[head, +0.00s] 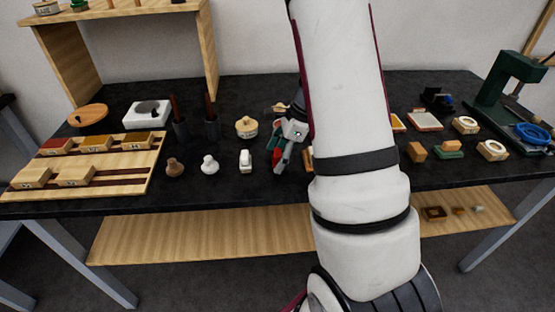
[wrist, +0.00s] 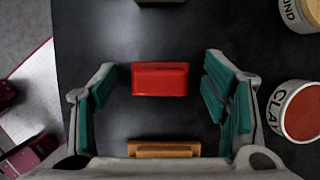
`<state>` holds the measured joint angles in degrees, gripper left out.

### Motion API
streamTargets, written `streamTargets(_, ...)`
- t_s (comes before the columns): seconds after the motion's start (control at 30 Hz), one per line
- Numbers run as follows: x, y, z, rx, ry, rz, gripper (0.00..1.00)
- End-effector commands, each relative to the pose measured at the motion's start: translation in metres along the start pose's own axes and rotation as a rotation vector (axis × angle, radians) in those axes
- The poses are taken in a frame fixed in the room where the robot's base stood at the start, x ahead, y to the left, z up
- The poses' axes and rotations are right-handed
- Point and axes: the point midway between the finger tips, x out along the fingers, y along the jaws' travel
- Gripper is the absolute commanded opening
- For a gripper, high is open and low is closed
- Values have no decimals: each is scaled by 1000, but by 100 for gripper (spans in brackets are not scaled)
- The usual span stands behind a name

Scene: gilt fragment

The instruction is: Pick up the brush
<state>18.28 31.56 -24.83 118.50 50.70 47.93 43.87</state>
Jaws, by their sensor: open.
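My gripper (head: 285,143) hangs over the middle of the dark tabletop, pointing down, partly behind my arm in the head view. In the wrist view its teal-padded fingers are open, one on each side of a red block (wrist: 160,79), with a gap on both sides. A wooden block (wrist: 163,149) shows at the bottom of that view, near the gripper's palm. I cannot tell whether either piece belongs to the brush. Two dark cups (head: 181,130) (head: 212,129) left of my gripper hold upright reddish-brown sticks, perhaps handles.
A tin marked CLAY (wrist: 300,112) stands right of my fingers in the wrist view, with another tin (wrist: 299,12) above it. A wooden rack (head: 135,170) with labelled blocks lies at left. A green press (head: 500,92) stands at right. Small knobs stand near the front edge.

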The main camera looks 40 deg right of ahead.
Motion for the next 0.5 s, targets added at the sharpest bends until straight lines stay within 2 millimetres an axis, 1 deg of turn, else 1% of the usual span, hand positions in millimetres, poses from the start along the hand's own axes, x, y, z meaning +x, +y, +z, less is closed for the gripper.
streamTargets(0.23,3,0,0,0,-1,0,68)
streamTargets(0.27,3,0,0,0,-1,0,66)
streamTargets(0.3,2,0,0,0,-1,0,57)
streamTargets(0.37,2,0,0,0,-1,0,43)
streamTargets(0.4,2,0,0,0,-1,0,34)
streamTargets(0.47,2,0,0,0,-1,0,21)
streamTargets(0.5,2,0,0,0,-1,0,17)
